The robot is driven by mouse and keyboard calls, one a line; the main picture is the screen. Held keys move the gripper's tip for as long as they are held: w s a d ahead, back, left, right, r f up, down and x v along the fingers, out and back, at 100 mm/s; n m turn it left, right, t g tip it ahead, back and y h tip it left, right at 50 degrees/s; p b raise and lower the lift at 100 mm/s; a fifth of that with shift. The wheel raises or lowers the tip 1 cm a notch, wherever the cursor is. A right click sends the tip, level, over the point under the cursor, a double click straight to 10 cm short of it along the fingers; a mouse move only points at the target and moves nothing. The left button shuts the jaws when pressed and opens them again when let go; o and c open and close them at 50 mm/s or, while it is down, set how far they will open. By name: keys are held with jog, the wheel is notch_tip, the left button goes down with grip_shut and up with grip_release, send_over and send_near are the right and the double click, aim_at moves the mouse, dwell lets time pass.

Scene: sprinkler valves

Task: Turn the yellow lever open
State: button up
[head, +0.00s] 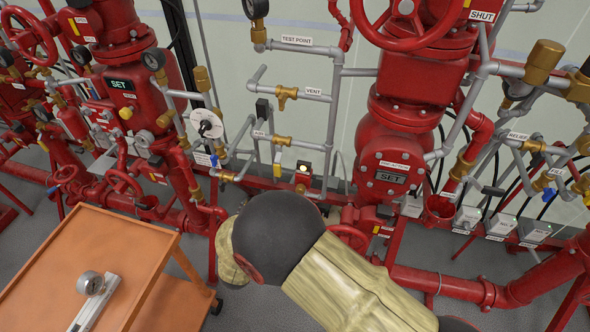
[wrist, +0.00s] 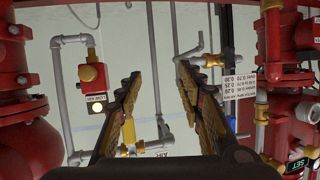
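The yellow lever (head: 277,163) hangs down from a small brass valve (head: 283,140) on a grey pipe, left of the centre in the head view. In the wrist view, which looks upside down, the lever (wrist: 160,119) shows small beside its brass valve (wrist: 165,137). My gripper (wrist: 160,74) is open, and its two fingers stand apart with the lever between them in the picture. I see no contact, and cannot judge how far ahead the lever is. In the head view my arm hides the fingers.
A red box (wrist: 95,74) with a lit lamp sits left of my fingers in the wrist view. A second brass valve (wrist: 210,60) is close to the right finger. Red pipework crowds both sides. An orange cart (head: 95,245) with a gauge stands at lower left.

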aim_at(276, 170)
jog(key=w+d+r+m+t+h, duration=0.1)
jog(key=d+r+m+t+h, duration=0.2)
jog(key=d+r, duration=0.5)
jog(key=shift+n+h, duration=0.5)
jog(key=shift+h, duration=0.2)
jog(key=w, duration=0.2)
jog(key=w+r+b, duration=0.1)
jog(key=w, duration=0.4)
jog(key=shift+w+d+r+b, duration=0.15)
jog(key=shift+d+r+b, duration=0.15)
jog(key=shift+r+b, duration=0.1)
jog(key=shift+c, duration=0.8)
jog(key=c, duration=0.7)
grip_shut()
